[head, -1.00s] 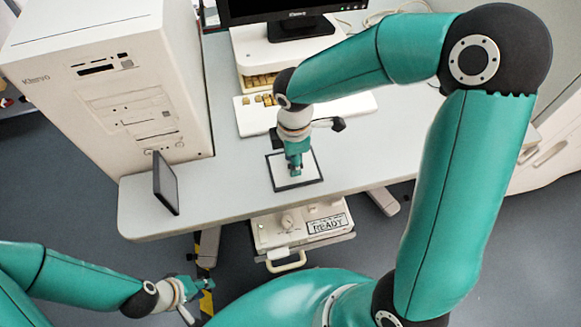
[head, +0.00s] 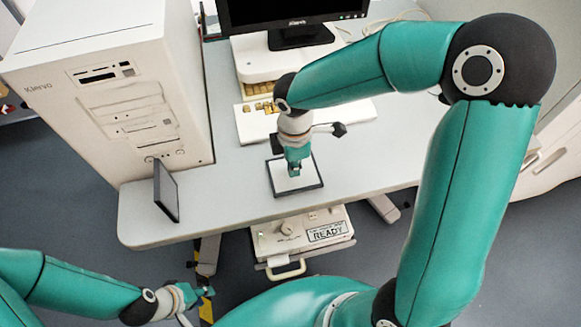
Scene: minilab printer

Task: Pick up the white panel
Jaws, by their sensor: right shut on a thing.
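The fingertips cover the place of contact, and I cannot tell whether the panel touches the tabletop. My left gripper (head: 206,291) is low at the left, below the table's front edge and away from the panel. It is too small to tell whether its fingers are open.
A beige computer tower (head: 110,100) stands at the left. A dark thin panel (head: 166,191) stands upright at the table's front left. A keyboard (head: 250,122) and monitor (head: 290,12) are behind my right gripper.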

